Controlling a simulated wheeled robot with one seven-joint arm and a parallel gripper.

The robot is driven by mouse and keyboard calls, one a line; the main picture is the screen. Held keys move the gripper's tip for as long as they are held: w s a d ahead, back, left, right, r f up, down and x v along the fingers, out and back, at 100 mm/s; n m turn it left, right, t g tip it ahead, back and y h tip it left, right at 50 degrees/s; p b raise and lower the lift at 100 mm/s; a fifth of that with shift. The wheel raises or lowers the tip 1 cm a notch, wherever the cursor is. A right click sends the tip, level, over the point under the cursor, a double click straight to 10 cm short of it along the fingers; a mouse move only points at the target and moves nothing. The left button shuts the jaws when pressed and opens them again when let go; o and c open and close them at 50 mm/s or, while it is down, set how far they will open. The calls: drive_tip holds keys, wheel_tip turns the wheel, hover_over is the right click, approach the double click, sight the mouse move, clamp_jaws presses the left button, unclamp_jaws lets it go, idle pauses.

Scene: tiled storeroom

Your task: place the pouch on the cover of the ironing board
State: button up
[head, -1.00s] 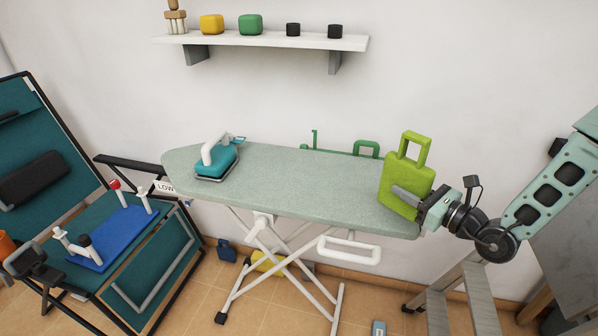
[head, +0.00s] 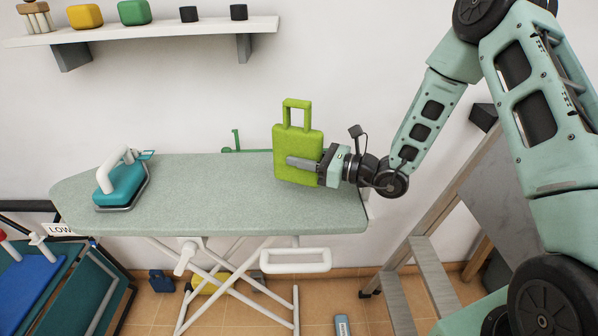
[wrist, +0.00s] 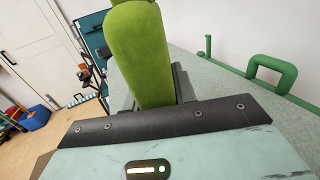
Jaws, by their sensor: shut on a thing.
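The lime-green pouch (head: 298,142) is upright with its loop handle at the top. My gripper (head: 305,164) is shut on it from the right, one finger lying across its front face. The pouch is at the right part of the ironing board's grey-green cover (head: 220,190); I cannot tell whether its bottom edge touches the cover. In the wrist view the pouch (wrist: 140,55) stands between my fingers and hides most of them. The cover (wrist: 215,80) shows behind it.
A teal iron (head: 122,182) stands at the board's left end. The middle of the cover is clear. Green tubing (head: 240,148) runs along the back edge. A wall shelf (head: 150,32) is above, a stepladder (head: 425,265) to the right, a blue tray (head: 30,285) lower left.

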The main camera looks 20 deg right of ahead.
sight(302, 172)
drive_tip(key=shift+f, duration=2)
drive_tip(key=shift+f, duration=0.15)
drive_tip(key=o, duration=1.1)
drive_tip(key=shift+c, duration=0.2)
